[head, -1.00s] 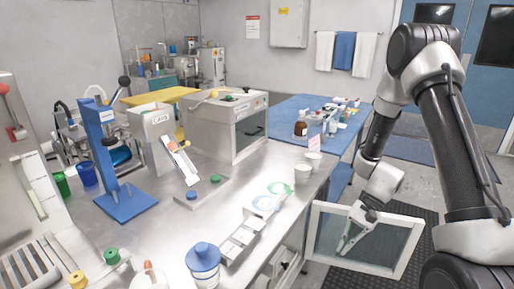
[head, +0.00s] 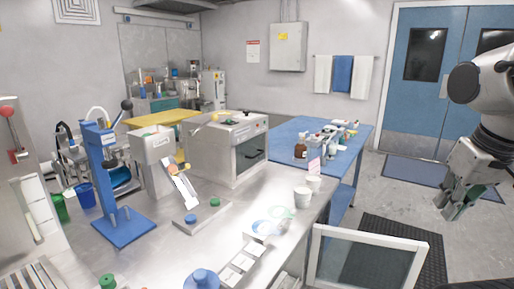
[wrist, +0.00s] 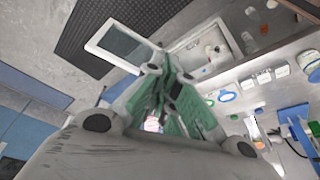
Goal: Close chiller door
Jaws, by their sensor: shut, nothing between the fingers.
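The chiller door (head: 424,262), a white frame around a clear pane, stands swung out to the right of the steel bench in the head view. In the wrist view the door (wrist: 92,43) is at the upper left, beside the open chiller compartment (wrist: 170,60), which has small items inside. My gripper (head: 452,210) is shut and empty in the head view, up and to the right of the door and apart from it. Its green-padded fingers also show in the wrist view (wrist: 158,68). The door's lower part is cut off in the head view.
The steel bench (head: 150,262) holds white cups (head: 302,197), a blue press (head: 108,185) and a boxy oven-like machine (head: 228,148). A blue table (head: 335,150) stands behind it. A black mat (head: 392,240) and open floor lie right of the bench.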

